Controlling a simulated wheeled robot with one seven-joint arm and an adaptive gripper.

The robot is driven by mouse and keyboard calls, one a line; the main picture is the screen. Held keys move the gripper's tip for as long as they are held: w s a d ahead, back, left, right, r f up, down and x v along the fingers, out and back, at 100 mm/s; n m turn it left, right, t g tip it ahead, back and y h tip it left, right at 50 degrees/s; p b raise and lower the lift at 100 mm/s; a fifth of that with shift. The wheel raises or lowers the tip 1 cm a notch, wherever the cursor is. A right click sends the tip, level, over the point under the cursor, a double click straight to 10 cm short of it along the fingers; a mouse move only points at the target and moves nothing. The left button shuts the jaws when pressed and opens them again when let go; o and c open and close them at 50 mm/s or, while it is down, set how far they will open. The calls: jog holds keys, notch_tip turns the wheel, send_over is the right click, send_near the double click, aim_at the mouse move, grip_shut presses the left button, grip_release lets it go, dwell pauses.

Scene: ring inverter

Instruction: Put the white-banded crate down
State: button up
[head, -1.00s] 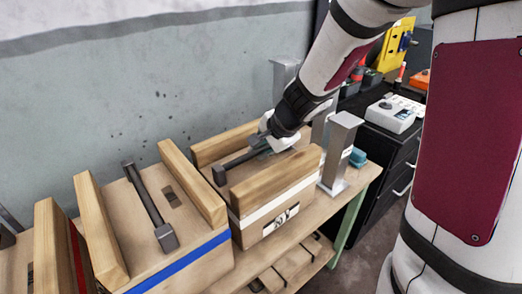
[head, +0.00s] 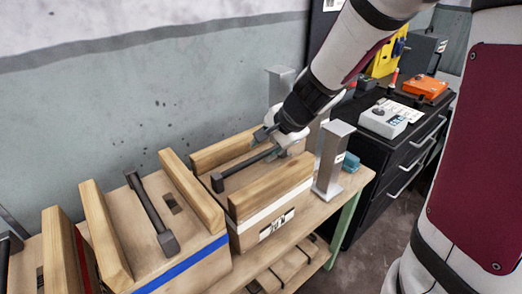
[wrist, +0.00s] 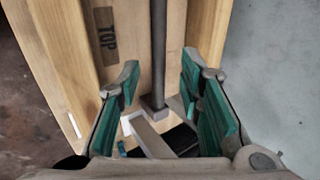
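The white-banded crate (head: 268,214) stands upright on the wooden bench, with wooden rails along its top and a dark bar handle (head: 243,168) between them. My gripper (head: 270,143) is at the far right end of this handle, just above the crate. In the wrist view my gripper (wrist: 163,105) is open, its green-padded fingers wide apart. The handle (wrist: 159,50) runs between the fingers with clear gaps on both sides. The crate top shows a "TOP" mark (wrist: 105,36) there. The crate's underside is hidden.
A blue-banded crate (head: 190,262) stands close on the left, with another crate beyond it. Grey metal posts (head: 333,160) stand at the bench's right end (head: 352,184). A black drawer cabinet (head: 400,163) is farther right. A wall runs behind.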

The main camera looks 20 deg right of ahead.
jog(key=s+a+r+n+p, duration=0.2)
jog(key=s+a+r+n, duration=0.25)
jog(key=s+r, duration=0.45)
jog(key=s+d+r+n+g+h, duration=0.1)
jog(key=s+n, duration=0.4)
jog(key=s, duration=0.4)
jog(key=s+r+n+g+h, duration=0.1)
jog(key=s+n, duration=0.4)
jog(key=s, duration=0.5)
jog(key=shift+s+d+g, duration=0.25)
jog(key=shift+d+g, duration=0.15)
jog(key=shift+g, duration=0.1)
jog(key=shift+r, duration=0.15)
